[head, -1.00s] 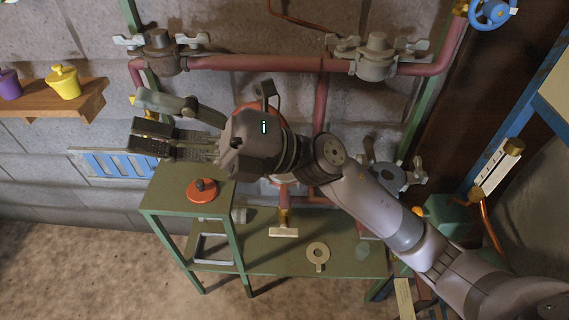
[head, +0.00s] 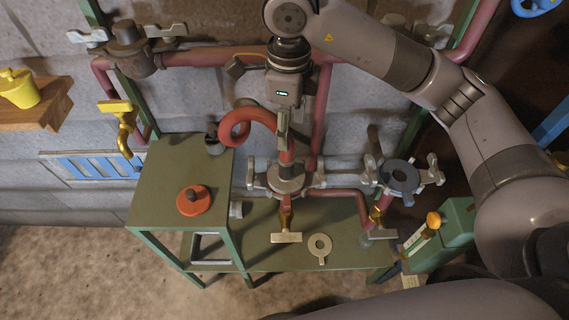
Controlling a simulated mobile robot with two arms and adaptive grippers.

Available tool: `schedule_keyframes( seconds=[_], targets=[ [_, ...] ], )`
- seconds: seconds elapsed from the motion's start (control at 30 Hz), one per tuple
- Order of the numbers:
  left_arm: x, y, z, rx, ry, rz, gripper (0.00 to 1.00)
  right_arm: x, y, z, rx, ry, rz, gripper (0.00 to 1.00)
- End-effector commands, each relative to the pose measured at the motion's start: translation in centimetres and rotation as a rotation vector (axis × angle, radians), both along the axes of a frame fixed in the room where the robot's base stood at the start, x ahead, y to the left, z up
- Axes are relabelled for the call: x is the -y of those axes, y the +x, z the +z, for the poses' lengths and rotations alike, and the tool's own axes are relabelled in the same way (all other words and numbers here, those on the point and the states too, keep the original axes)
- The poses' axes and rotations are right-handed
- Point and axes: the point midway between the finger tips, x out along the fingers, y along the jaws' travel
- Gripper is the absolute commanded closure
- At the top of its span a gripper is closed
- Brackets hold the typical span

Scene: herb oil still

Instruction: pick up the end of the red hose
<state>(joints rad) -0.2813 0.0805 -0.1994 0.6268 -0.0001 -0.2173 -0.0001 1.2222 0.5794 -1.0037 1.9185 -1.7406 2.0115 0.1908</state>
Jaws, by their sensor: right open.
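The red hose (head: 235,128) rises from a grey valve fitting at the middle of the pipework. My right gripper (head: 262,100) is just above and beside the top bend of the hose, reached from the upper right. It is open, with one finger hanging down over the hose near the bend and the other spread to the upper left. It holds nothing; whether the lower finger touches the hose, I cannot tell. My left gripper is not in view.
A green stand (head: 165,165) carries an orange-red disc (head: 193,200). A lower green shelf (head: 265,256) holds a pale ring (head: 319,248). Red pipes with valves (head: 125,45) run along the stone wall. A brass tap (head: 123,125) juts out at left, and a yellow pot (head: 20,90) stands on a wooden shelf.

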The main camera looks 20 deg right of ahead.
Motion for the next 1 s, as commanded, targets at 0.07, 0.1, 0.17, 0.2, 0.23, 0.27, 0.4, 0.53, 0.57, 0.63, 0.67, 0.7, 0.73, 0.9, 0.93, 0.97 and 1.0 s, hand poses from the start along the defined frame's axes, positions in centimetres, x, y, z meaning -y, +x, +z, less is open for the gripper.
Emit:
schedule_keyframes(
  seconds=[0.07,0.1,0.17,0.2,0.23,0.27,0.4,0.53,0.57,0.63,0.67,0.7,0.73,0.9,0.93,0.97,1.0],
  targets=[
    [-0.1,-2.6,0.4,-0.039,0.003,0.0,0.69,0.0,-0.2,-1.9,-0.009,0.001,0.001,0.48],
    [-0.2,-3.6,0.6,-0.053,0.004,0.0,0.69,0.0,-0.2,-2.7,-0.009,0.001,0.001,0.48],
    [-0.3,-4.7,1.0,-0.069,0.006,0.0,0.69,0.0,-0.2,-3.9,-0.008,0.0,0.0,0.48],
    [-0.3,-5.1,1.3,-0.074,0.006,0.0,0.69,0.0,-0.2,-4.8,-0.008,0.0,0.001,0.48],
    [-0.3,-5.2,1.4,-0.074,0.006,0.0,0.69,0.0,-0.1,-5.4,-0.008,0.0,0.0,0.48],
    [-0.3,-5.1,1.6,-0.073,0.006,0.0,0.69,0.0,-0.1,-6.0,-0.008,0.002,0.0,0.48],
    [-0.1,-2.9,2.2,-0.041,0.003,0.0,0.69,0.0,-0.1,-8.3,-0.006,0.002,0.001,0.48],
    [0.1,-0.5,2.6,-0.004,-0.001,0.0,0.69,0.0,0.0,-9.3,-0.003,0.003,0.002,0.48],
    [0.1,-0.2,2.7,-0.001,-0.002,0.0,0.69,-0.1,0.0,-9.5,-0.003,0.003,0.002,0.48],
    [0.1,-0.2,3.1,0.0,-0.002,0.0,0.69,-0.1,0.0,-9.9,-0.004,0.003,0.002,0.48],
    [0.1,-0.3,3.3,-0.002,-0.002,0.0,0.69,-0.1,0.0,-10.2,-0.006,0.002,0.002,0.48],
    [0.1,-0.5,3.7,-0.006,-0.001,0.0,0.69,0.0,0.0,-10.7,-0.007,0.002,0.001,0.48],
    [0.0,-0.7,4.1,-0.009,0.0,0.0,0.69,-0.1,0.0,-11.1,-0.008,0.002,0.001,0.48],
    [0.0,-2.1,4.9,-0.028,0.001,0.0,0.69,-0.1,0.2,-13.7,-0.006,0.004,0.003,0.48],
    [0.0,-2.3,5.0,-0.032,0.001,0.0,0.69,-0.1,0.2,-14.0,-0.005,0.003,0.003,0.48],
    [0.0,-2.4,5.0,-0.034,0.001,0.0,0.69,-0.1,0.2,-14.3,-0.004,0.003,0.003,0.48],
    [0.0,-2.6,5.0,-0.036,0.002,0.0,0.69,-0.1,0.3,-14.5,-0.002,0.004,0.003,0.48]
  ],
)
